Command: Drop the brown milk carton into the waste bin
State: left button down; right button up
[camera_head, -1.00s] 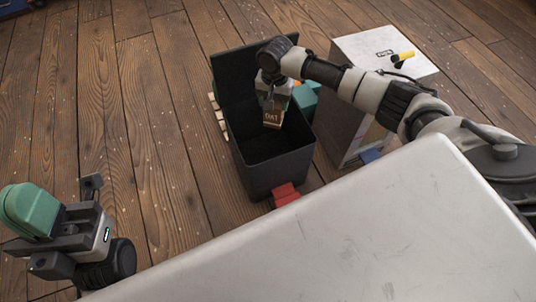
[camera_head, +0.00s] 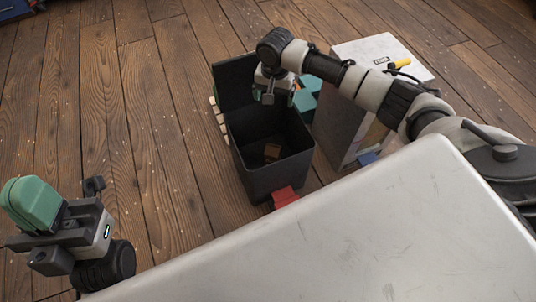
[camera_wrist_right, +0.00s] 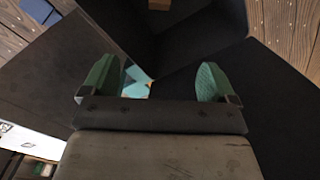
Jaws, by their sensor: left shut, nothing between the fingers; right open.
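The brown milk carton (camera_head: 272,152) lies inside the black waste bin (camera_head: 246,165), low down near its floor. A small part of the carton (camera_wrist_right: 159,4) shows at the top edge of the right wrist view. The bin is open, with its lid (camera_head: 233,82) raised at the back. My right gripper (camera_head: 274,101) is above the bin opening, apart from the carton. Its two green fingers (camera_wrist_right: 157,76) are spread and empty in the right wrist view. My left gripper (camera_head: 32,203) is shut and empty at the lower left, away from the bin.
A red pedal (camera_head: 285,196) sticks out at the bin's front.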

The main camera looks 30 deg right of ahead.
pick_arm(q)
jog(key=w+d+f+g+y+p, duration=0.1)
jog(key=w+f+g, duration=0.2)
jog(key=w+g, duration=0.3)
jog(key=shift+w+g+y+p, duration=0.3)
jog(key=shift+w+y+p, duration=0.1)
jog(key=shift+w, duration=0.1)
pick_arm(e)
jog(key=shift+r, duration=2.9)
pick_arm(q)
jog(key=shift+f, duration=0.1)
